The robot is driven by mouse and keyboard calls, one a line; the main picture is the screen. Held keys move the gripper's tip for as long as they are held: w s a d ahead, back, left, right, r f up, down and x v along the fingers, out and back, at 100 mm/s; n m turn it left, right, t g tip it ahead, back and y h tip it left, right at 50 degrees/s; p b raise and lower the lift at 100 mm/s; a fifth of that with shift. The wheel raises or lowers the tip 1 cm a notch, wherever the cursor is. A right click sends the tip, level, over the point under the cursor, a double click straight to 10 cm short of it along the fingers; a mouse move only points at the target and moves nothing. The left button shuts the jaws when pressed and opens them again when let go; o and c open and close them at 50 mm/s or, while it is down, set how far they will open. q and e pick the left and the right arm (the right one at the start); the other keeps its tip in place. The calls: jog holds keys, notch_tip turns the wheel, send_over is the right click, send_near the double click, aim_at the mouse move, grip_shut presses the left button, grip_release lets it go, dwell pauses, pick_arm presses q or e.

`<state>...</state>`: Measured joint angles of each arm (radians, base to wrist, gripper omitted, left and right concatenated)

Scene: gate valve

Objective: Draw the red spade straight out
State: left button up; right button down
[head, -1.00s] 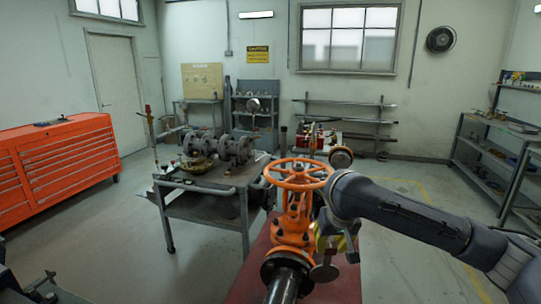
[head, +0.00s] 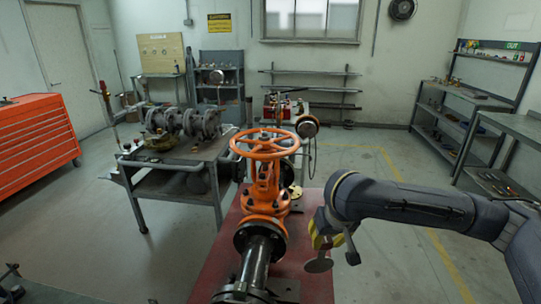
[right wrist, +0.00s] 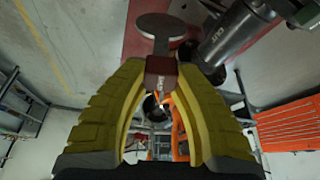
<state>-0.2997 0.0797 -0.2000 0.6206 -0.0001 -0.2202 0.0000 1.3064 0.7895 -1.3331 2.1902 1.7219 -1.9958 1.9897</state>
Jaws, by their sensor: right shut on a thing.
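The red spade shows in the right wrist view as a dark red grip block (right wrist: 160,68) with a short stem and a flat grey disc (right wrist: 161,25). My right gripper (right wrist: 160,88) is shut on the red block between its yellow fingers. In the head view, the grey disc (head: 318,265) hangs below my right gripper (head: 321,236), to the right of the flanged pipe (head: 258,262). Clear space shows between disc and pipe. The red block is hard to see there. The orange gate valve (head: 266,185) stands upright behind the pipe flange. My left gripper is not seen.
The valve and pipe sit on a red base (head: 211,270). A grey work table (head: 195,180) with flanged parts stands to the left, with an orange tool cabinet (head: 33,140) beyond it. Grey shelving (head: 470,125) is at the right. The floor behind my right arm is open.

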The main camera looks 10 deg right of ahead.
jog(key=r, duration=0.1)
jog(key=w+r, duration=0.1)
jog(key=r, duration=0.1)
jog(key=shift+w+r, duration=0.15)
jog(key=shift+w, duration=0.2)
jog(key=shift+s+a+f, duration=0.25)
jog(key=shift+a+f, duration=0.05)
jog(key=shift+f, duration=0.15)
jog(key=shift+a+r, duration=0.1)
notch_tip(320, 180, up, 15)
dwell(1.1)
jog(key=shift+a, duration=0.1)
dwell(0.4)
